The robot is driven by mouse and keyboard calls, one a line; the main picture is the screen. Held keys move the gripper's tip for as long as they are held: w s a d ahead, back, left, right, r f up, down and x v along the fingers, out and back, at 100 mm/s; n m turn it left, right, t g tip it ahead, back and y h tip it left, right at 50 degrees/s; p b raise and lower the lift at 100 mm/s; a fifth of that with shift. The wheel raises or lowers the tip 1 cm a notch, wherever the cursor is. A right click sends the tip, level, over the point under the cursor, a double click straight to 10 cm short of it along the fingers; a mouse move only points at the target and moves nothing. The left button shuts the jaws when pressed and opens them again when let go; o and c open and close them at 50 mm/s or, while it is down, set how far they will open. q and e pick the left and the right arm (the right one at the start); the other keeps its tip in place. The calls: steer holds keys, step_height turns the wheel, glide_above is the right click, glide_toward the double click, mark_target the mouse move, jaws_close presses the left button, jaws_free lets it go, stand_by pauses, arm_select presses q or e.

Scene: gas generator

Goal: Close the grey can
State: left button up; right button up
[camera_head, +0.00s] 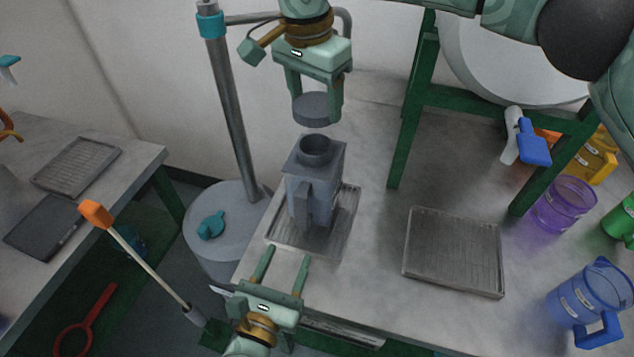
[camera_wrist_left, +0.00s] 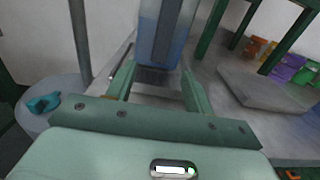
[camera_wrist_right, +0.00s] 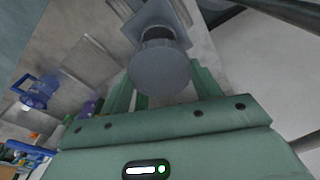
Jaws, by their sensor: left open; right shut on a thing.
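The grey can (camera_head: 316,190) stands upright on a ridged metal tray (camera_head: 345,212) near the table's left front. Its round neck (camera_head: 317,148) points up and is uncovered. My right gripper (camera_head: 318,108) is shut on a round grey cap (camera_head: 313,108), held a short way above the neck. In the right wrist view the cap (camera_wrist_right: 160,70) covers part of the can's top (camera_wrist_right: 155,18). My left gripper (camera_head: 284,268) is open and empty in front of the can, below it in the picture. The can's lower part (camera_wrist_left: 160,45) shows beyond its fingers in the left wrist view.
A second ridged tray (camera_head: 453,250) lies empty to the right. A purple container (camera_head: 562,203), a blue jug (camera_head: 590,293) and a yellow can (camera_head: 594,158) stand at the right.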

mark_target(307, 212)
arm_select(q)
steer(key=o, duration=0.9)
steer(key=shift+w, duration=0.25)
arm_select(e)
steer(key=shift+w+a+f, duration=0.1)
steer(key=shift+w, duration=0.05)
arm_select(q)
steer(key=x, duration=1.1)
steer(key=shift+w+d+f, duration=0.1)
steer(key=shift+w+d, duration=0.05)
steer(key=shift+w, duration=0.15)
steer(key=c, duration=1.2)
arm_select(e)
steer(key=shift+f, duration=2.45)
